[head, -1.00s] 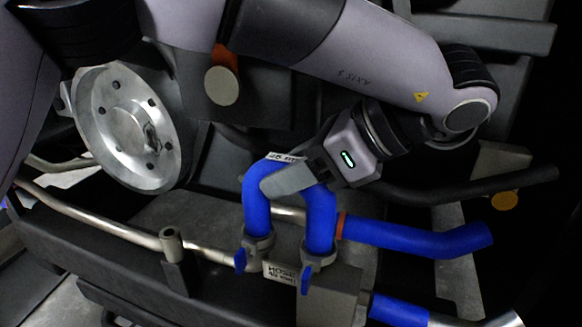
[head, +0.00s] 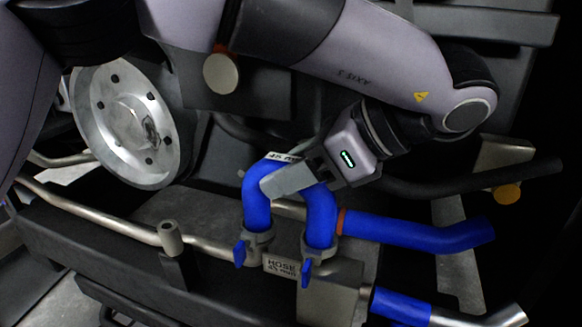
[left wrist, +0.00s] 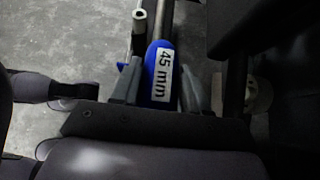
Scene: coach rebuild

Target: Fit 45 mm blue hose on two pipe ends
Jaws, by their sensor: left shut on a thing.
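A blue U-shaped hose (head: 320,212) stands arched with both legs pointing down. Its white label reading 45 mm shows in the left wrist view (left wrist: 161,75). My left gripper (head: 290,180) is shut on the top of the bend; its fingers lie on both sides of the hose in the left wrist view (left wrist: 155,90). Grey clamps with blue tabs sit around the lower left leg (head: 258,240) and lower right leg (head: 321,250). The pipe ends under the hose are hidden, so I cannot tell how far it sits on them. My right gripper is not in view.
A plate marked HOSE (head: 283,267) sits below, between the legs. Other blue hoses lie at right (head: 415,235) and lower right (head: 400,305). A metal pipe (head: 100,228) runs along the left. A metal hub disc (head: 125,128) and a dark bar (head: 480,180) stand nearby.

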